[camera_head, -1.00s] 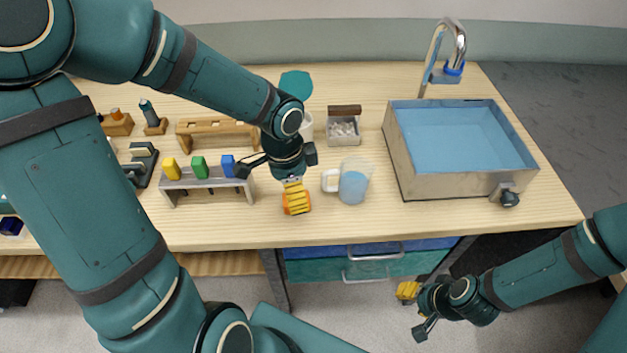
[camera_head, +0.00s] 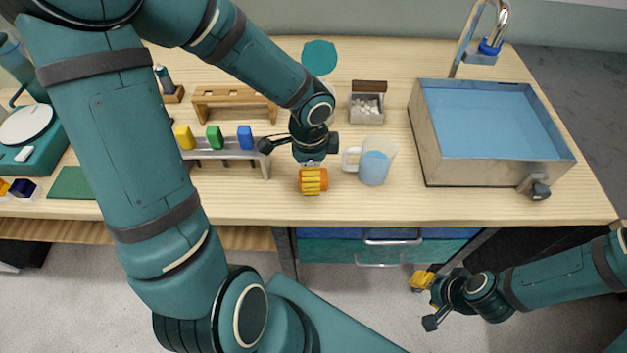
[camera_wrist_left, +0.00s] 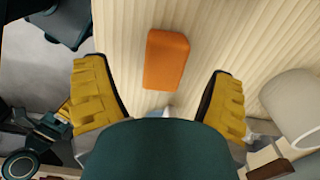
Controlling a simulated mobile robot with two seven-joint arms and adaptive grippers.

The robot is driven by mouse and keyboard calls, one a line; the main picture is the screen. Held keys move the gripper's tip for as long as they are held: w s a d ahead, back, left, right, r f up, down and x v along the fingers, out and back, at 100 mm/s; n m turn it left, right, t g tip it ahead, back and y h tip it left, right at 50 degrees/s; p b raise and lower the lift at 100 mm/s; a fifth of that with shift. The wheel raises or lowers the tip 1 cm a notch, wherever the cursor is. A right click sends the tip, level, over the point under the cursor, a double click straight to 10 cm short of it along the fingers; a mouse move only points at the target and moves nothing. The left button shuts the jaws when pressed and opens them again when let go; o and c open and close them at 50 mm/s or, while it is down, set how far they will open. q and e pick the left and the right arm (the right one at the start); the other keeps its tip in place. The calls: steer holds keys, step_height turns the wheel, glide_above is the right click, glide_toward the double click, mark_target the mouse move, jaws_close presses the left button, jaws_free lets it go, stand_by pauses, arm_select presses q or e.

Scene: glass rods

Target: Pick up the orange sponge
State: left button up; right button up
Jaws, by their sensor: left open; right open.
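The orange sponge (camera_wrist_left: 167,60) lies flat on the wooden table, and in the left wrist view it sits ahead of the gap between my left fingers. My left gripper (camera_wrist_left: 160,95) is open, with one yellow finger on each side and nothing between them. In the head view my left gripper (camera_head: 313,180) is near the table's front edge, and its yellow finger covers most of the sponge, leaving a little orange at the side. My right gripper (camera_head: 427,301) is open and empty, in front of the table and over the floor.
A measuring jug (camera_head: 375,165) of blue liquid stands close to the right of my left gripper. A rack (camera_head: 225,154) with yellow, green and blue pieces is to its left. A sink basin (camera_head: 422,140) and tap stand at the right. A box of white pieces (camera_head: 366,107) is behind.

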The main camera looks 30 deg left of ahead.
arm_select(q)
steer(key=f+b, duration=0.1)
steer(key=f, duration=0.1)
steer(key=w+f, duration=0.1)
steer(key=f, duration=0.1)
steer(key=shift+d+b, duration=0.15)
steer(key=shift+b, duration=0.2)
steer(key=shift+f, duration=0.45)
steer(key=shift+c, duration=0.3)
steer(key=c, duration=1)
